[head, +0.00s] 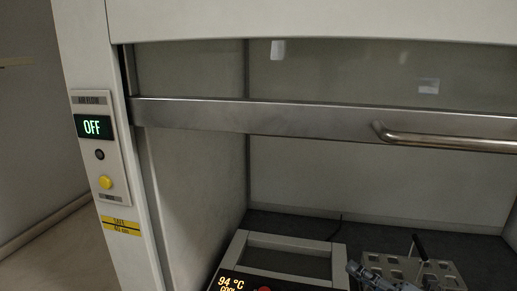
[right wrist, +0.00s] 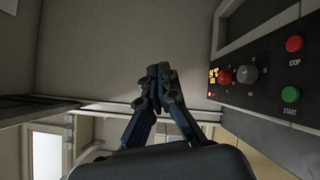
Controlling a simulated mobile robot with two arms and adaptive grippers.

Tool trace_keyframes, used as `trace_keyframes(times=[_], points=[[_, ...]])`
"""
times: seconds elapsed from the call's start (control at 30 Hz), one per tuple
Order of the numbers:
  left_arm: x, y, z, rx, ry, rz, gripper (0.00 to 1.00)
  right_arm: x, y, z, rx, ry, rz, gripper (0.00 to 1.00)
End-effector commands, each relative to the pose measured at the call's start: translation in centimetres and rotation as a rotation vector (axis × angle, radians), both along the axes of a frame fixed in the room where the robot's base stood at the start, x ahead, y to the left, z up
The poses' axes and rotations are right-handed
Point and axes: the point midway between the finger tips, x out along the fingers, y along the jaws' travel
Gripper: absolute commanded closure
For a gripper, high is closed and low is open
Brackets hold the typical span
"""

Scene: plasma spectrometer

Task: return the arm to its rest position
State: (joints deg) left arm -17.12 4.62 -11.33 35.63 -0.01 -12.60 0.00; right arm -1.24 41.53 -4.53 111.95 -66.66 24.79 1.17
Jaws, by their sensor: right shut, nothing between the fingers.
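My right gripper (head: 356,268) shows at the bottom right of the head view, between the heated device and the rack, inside the fume hood opening. In the right wrist view the right gripper (right wrist: 160,72) has its fingertips together with nothing between them. The rest of the right arm is mostly outside the head view. My left gripper is not in view.
The hood's raised sash (head: 250,116) has a metal handle (head: 450,140). The device (head: 285,243) reads 94 °C; its panel has a red STOP button (right wrist: 295,44) and green START button (right wrist: 290,94). A holed metal rack (head: 440,272) stands right. The airflow display (head: 92,127) reads OFF.

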Motion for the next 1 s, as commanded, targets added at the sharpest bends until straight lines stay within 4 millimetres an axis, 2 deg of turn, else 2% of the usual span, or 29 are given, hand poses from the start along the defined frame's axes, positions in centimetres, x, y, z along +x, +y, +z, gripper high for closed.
trace_keyframes(times=[0.03,0.1,0.2,0.27,0.37,0.43,0.5,0.63,0.8,1.0], points=[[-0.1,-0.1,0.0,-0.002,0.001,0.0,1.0,-0.2,0.1,0.6,0.133,0.013,-0.066,1.0],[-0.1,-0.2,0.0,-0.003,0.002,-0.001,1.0,-0.2,-1.0,1.2,0.331,0.048,-0.192,1.0],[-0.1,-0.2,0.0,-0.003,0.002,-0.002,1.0,-0.7,-3.5,0.3,0.595,0.145,-0.392,1.0],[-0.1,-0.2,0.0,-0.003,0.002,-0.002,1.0,-1.4,-5.0,-1.4,0.739,0.228,-0.519,1.0],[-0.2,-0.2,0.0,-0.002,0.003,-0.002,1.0,-3.6,-7.0,-5.7,0.95,0.407,-0.739,1.0],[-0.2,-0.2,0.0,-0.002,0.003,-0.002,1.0,-6.0,-7.5,-9.5,1.068,0.561,-0.893,1.0],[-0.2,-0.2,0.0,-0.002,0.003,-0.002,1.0,-9.0,-7.2,-13.1,1.157,0.724,-1.035,1.0],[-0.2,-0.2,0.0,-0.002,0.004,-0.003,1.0,-14.4,-5.4,-17.9,1.239,0.992,-1.23,1.0],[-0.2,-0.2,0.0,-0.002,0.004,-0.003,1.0,-20.1,-2.7,-21.1,1.26,1.25,-1.381,1.0],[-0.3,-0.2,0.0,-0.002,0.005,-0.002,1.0,-25.8,0.4,-22.7,1.236,1.506,-1.5,1.0]])
